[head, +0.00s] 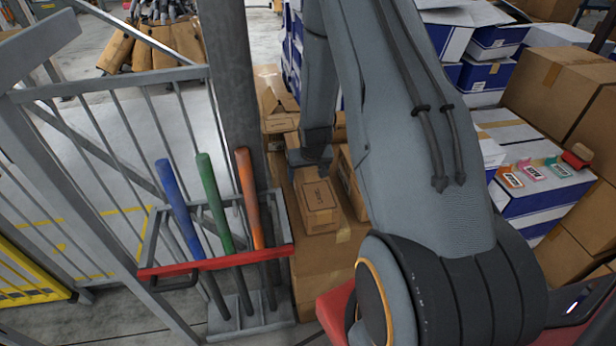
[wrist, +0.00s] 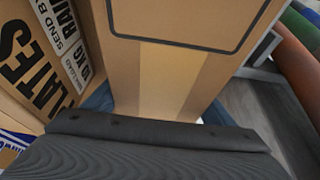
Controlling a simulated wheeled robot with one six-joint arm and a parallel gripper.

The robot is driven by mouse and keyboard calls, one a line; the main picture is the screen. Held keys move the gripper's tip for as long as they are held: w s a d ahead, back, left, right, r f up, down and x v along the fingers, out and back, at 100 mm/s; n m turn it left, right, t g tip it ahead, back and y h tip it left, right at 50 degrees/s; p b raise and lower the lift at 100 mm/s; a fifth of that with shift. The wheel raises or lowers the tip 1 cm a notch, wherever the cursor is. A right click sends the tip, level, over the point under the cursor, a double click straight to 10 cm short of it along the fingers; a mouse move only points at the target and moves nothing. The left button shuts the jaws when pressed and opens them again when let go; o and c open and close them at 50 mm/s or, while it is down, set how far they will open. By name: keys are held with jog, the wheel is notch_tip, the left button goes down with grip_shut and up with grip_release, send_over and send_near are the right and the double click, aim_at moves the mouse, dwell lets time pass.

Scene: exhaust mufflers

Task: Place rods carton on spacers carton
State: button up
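A small brown carton (head: 319,202) with a dark-outlined label lies on top of a larger brown carton (head: 320,262) in the head view. I cannot read its label, so I cannot tell whether it is the rods or the spacers carton. My gripper (head: 308,156) is low at the far end of the small carton, partly hidden by my arm. In the wrist view a taped brown carton (wrist: 165,78) is directly in front of my gripper (wrist: 160,112). Blue parts show at both sides of this carton, but the finger contact is hidden.
A carton marked PLATES (wrist: 32,62) is close on the left in the wrist view. A rack (head: 215,262) with blue, green and orange-handled tools stands left of the cartons. A grey post (head: 228,90) rises behind it. More boxes (head: 540,200) are stacked at right.

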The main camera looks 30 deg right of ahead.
jog(key=shift+w, duration=0.1)
jog(key=c, duration=1.1)
jog(key=shift+r, duration=0.1)
jog(key=shift+r, duration=0.55)
notch_tip(320, 180, up, 13)
jog(key=p, duration=0.7)
notch_tip(320, 180, up, 4)
jog(key=p, duration=0.5)
jog(key=shift+f, duration=0.1)
